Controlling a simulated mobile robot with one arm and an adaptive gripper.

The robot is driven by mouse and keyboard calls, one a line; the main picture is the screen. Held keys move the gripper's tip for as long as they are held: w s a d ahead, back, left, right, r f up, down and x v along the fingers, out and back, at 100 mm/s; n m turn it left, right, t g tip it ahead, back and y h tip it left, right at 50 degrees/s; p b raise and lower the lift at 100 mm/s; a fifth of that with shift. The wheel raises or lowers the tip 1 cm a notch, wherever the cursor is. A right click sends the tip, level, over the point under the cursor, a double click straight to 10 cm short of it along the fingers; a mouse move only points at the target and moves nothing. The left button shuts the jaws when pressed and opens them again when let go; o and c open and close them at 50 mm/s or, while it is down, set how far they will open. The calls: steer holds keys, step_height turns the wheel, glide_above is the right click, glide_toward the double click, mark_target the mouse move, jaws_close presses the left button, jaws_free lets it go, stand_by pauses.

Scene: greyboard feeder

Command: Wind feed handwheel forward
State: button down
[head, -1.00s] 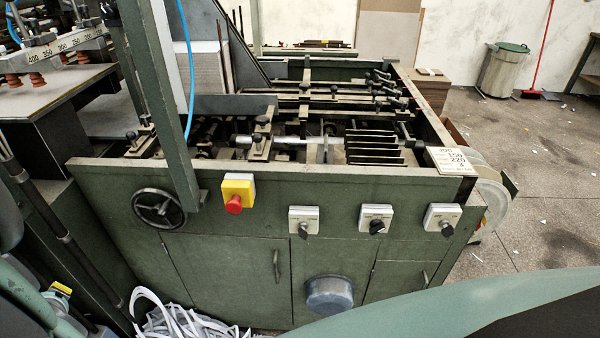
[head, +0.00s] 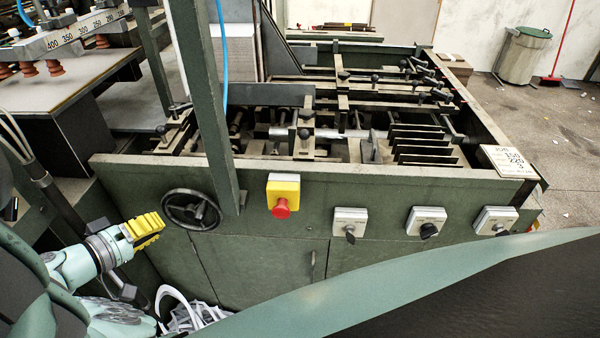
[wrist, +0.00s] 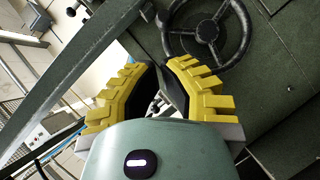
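The feed handwheel (head: 191,210) is a dark spoked wheel on the green front panel of the machine, at the left in the head view. It also shows at the top of the wrist view (wrist: 205,31), just beyond the finger tips. My gripper (head: 148,227) has yellow ribbed fingers and is left of and a little below the wheel, apart from it. In the wrist view my gripper (wrist: 160,75) has its two fingers curved with a small dark gap between the tips, and nothing is held.
A red stop button on a yellow box (head: 283,195) sits right of the wheel. Several switches (head: 349,224) follow along the panel. A green upright post (head: 205,105) stands close by the wheel. White paper strips (head: 190,312) lie below on the floor.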

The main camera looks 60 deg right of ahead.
mark_target(199, 212)
steer(key=shift+p+x, duration=0.85)
steer(key=shift+x, duration=3.05)
steer(key=shift+s+d+f+m+t+y+b, duration=0.15)
steer(key=shift+s+d+m+t+y+b, duration=0.1)
steer(key=shift+s+m+b, duration=0.15)
steer(key=shift+s+d+f+m+t+y+b, duration=0.2)
steer(key=shift+s+m+y+b, duration=0.1)
steer(key=shift+b, duration=0.2)
steer(key=s+f+m+t+b, duration=0.1)
steer(key=b, duration=0.1)
steer(key=s+d+f+m+y+b, duration=0.1)
steer(key=b, duration=0.1)
steer(key=f+m+t+y+b, duration=0.1)
steer(key=b, duration=0.1)
steer(key=shift+s+d+f+t, duration=0.3)
steer(key=shift+s+t, duration=0.05)
steer(key=shift+s, duration=0.15)
